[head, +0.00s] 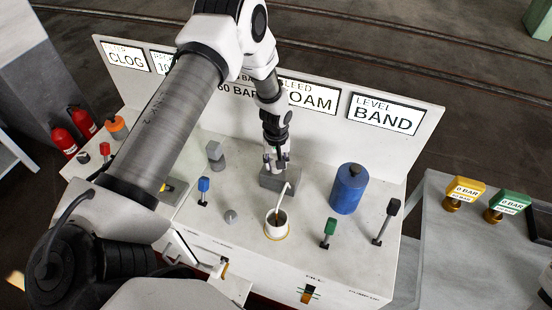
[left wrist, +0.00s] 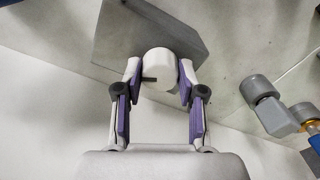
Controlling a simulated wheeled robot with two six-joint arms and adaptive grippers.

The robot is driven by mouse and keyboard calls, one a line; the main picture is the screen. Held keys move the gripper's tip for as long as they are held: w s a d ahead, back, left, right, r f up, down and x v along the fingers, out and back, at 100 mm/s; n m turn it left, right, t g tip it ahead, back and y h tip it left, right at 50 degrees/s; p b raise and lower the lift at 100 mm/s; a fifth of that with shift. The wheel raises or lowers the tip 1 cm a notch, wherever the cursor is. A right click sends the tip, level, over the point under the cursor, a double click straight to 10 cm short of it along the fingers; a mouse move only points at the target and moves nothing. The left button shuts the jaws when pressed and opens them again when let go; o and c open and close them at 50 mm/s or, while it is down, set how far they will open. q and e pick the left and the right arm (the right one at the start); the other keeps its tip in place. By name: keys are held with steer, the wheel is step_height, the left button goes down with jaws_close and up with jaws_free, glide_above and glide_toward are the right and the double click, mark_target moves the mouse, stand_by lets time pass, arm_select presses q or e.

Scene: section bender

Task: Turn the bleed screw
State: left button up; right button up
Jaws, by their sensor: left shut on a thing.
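The bleed screw, a white round knob with a small dark mark (left wrist: 158,62), sits at the edge of a grey block (left wrist: 125,28) in the left wrist view. My left gripper (left wrist: 158,80) has its purple-padded fingers on both sides of the knob and is shut on it. In the head view my left gripper (head: 277,160) points down at the grey block (head: 280,182) on the white bench; the knob is hidden there by the fingers. A panel sign reads FOAM (head: 309,98), its heading partly covered by my arm. My right gripper is not in view.
A white cup with a bent tube (head: 276,231) stands in front of the block. A blue cylinder (head: 349,190), a green-topped lever (head: 329,229) and a dark lever (head: 387,216) stand to the right. A blue-topped lever (head: 203,186) is left.

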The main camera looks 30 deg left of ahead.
arm_select(q)
steer(key=shift+s+f+n, duration=0.1)
steer(key=shift+n, duration=0.5)
steer(key=o, duration=0.9)
steer(key=shift+o, duration=1.3)
step_height(320, 180, up, 12)
steer(key=shift+p, duration=0.3)
